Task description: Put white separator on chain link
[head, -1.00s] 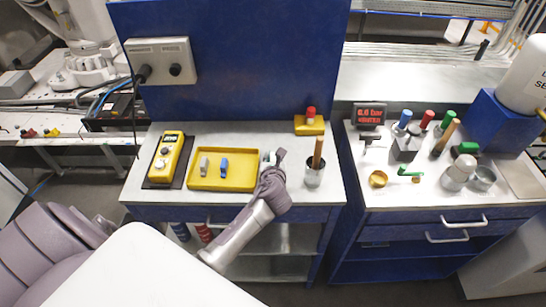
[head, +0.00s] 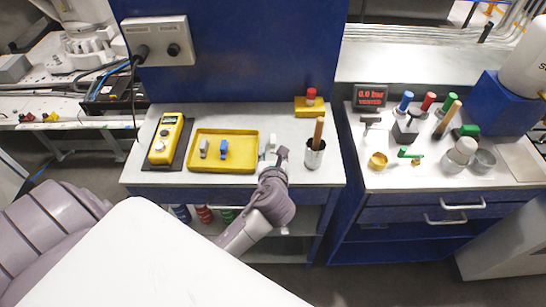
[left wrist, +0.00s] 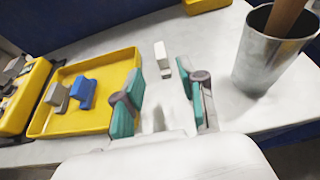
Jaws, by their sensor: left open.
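A small white block, likely the white separator (left wrist: 162,57), stands upright on the bench right of the yellow tray. It also shows small in the head view (head: 272,141). A grey piece (left wrist: 57,97) and a blue piece (left wrist: 83,92) lie in the yellow tray (head: 196,164); I cannot tell whether either is the chain link. My left gripper (left wrist: 163,98) is open and empty. Its fingers, with green pads, are apart, and the white block stands beyond their tips, roughly in line with the gap. The gripper also shows in the head view (head: 277,154). My right gripper is not in view.
A metal cup (head: 314,155) with a wooden handle stands close right of the gripper. A yellow control box (head: 165,140) lies left of the tray. A yellow block with a red button (head: 309,105) is at the back. The right bench (head: 440,184) holds several tools.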

